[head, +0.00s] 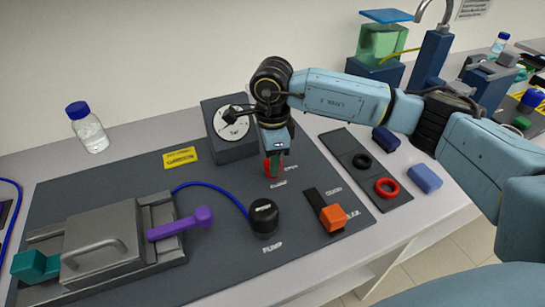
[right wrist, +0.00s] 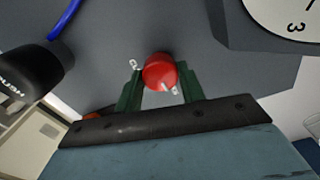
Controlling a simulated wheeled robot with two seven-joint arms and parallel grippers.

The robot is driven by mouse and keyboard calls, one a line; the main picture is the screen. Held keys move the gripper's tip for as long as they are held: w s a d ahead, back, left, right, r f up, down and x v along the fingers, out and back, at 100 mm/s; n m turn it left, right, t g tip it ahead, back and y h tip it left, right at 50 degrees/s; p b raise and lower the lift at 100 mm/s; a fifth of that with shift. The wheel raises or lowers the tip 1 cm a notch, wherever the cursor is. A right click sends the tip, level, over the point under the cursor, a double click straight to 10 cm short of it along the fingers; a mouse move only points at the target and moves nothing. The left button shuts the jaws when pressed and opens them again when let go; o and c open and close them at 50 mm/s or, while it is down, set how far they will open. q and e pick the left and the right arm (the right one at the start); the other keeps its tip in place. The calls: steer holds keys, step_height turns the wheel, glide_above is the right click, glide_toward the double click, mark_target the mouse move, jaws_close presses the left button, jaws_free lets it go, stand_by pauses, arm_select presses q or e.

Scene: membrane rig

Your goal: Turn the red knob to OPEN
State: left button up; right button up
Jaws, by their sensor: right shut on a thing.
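The red knob (head: 271,167) stands on the dark grey mat in front of the gauge, mostly hidden by my gripper in the head view. In the right wrist view the round red knob (right wrist: 159,71) sits between the two green fingers. My right gripper (head: 274,166) points down over it and is shut on it; its fingers also show in the right wrist view (right wrist: 158,88). White lettering lies on the mat beside the knob, with "OPEN" (head: 291,170) to the right; the knob's exact angle is hard to tell. My left gripper is not in view.
A gauge box (head: 238,152) stands close behind the knob. A black pump button (head: 263,215) with a blue hose is in front. An orange-handled switch (head: 333,217) is at right front. A grey clamp device with a purple handle (head: 180,223) is at left. Rings (head: 386,188) lie on the right.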

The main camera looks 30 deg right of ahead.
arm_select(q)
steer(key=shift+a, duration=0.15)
arm_select(e)
steer(key=shift+w+r, duration=0.1)
steer(key=o, duration=1)
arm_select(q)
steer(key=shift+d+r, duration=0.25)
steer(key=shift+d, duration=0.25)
arm_select(e)
step_height(320, 180, up, 13)
steer(key=shift+r, duration=0.15)
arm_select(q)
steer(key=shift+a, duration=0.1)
